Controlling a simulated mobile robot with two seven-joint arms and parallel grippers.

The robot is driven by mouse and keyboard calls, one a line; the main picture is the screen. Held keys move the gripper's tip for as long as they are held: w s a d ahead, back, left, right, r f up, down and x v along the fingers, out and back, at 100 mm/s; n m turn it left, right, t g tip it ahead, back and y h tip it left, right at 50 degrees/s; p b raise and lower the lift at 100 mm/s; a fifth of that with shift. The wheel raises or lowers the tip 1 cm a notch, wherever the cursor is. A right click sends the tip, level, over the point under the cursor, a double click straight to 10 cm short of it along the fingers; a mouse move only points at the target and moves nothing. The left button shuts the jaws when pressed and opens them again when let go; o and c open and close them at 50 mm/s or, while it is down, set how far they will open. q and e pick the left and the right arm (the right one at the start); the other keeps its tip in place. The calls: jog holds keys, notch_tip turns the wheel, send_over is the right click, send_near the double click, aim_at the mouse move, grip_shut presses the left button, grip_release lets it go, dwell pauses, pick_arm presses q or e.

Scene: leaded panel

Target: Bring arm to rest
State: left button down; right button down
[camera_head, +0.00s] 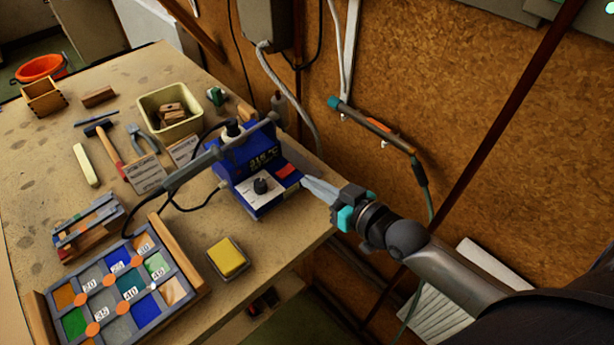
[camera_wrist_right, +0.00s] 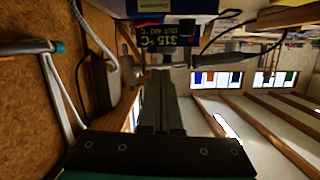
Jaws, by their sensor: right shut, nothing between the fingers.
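My right gripper (camera_head: 309,184) is shut and empty, beside the right front corner of the blue soldering station (camera_head: 243,152). Its fingertips are close to the red switch (camera_head: 288,170); I cannot tell whether they touch. In the right wrist view the closed fingers (camera_wrist_right: 162,78) point toward the station (camera_wrist_right: 178,10), whose display reads 315 °C. My left gripper is not in view.
A leaded panel (camera_head: 126,284) with numbered joints lies in a wooden frame at the near left. A yellow sponge (camera_head: 228,257) sits in a tray near the bench edge. A cream bin (camera_head: 167,107), a hammer and pliers lie farther back. A cork-like wall with a hanging tool (camera_head: 374,125) rises at the right.

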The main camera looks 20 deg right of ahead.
dwell(0.6)
jog(key=s+a+f+g+h, duration=0.1)
jog(key=s+a+f+g, duration=0.35)
jog(key=s, duration=0.25)
jog(key=s+d+g+h, duration=0.35)
jog(key=s+g, duration=0.25)
jog(key=s, duration=0.5)
jog(key=s+f+g+b, duration=0.25)
jog(key=f+b, duration=0.35)
jog(key=f, duration=2.3)
jog(key=s+d+f+b, duration=0.2)
jog(key=s+f+b, duration=0.2)
jog(key=s+f, duration=1.2)
notch_tip(320, 180, down, 2)
jog(key=shift+h+b, duration=0.35)
jog(key=shift+b, duration=0.05)
